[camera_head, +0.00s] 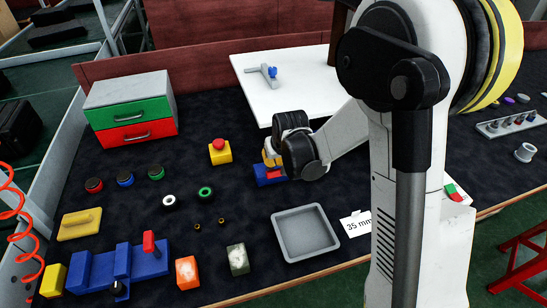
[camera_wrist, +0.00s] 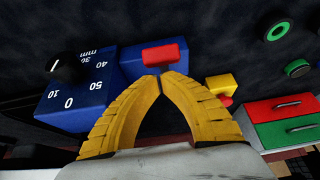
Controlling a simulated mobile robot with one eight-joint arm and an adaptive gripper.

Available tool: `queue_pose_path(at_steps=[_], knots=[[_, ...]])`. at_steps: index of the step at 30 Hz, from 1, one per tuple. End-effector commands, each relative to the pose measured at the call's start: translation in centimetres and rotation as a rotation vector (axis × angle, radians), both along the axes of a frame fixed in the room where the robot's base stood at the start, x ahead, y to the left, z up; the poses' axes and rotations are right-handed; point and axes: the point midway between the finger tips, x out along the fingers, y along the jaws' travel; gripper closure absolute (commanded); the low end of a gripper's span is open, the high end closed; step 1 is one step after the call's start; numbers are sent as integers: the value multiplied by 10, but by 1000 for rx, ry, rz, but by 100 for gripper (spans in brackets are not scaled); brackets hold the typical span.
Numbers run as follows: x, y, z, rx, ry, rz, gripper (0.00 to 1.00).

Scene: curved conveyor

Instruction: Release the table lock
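A blue block with a red piece (camera_wrist: 160,55) on its front stands just ahead of my gripper (camera_wrist: 160,78) in the wrist view. The yellow fingers arch inward and their tips meet at the red piece's lower edge; I see nothing clearly held between them. Whether the tips touch the red piece cannot be told. Left of it is a blue box (camera_wrist: 80,95) with a black-and-white knob and a millimetre scale. In the head view my gripper (camera_head: 270,160) is over the blue block (camera_head: 268,177), partly hiding it. A white table plate (camera_head: 250,98) lies behind, with a grey T-shaped piece and blue knob (camera_head: 272,72).
A yellow box with a red button (camera_head: 220,152) and a drawer unit (camera_head: 130,110) stand left of my gripper. A grey tray (camera_head: 280,238), a "35 mm" card (camera_head: 357,224) and a blue fixture with a red lever (camera_head: 118,266) lie nearer. Dark mat around them is partly clear.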

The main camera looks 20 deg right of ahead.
Motion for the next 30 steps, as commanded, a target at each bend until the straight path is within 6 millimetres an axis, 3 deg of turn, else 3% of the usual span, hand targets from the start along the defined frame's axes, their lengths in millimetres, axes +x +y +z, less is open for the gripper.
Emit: queue_pose_path(at_steps=[9, 30], knots=[[-12, 0, -9, 0, 0, 0, 100], [-14, 0, -11, 0, 0, 0, 100]])
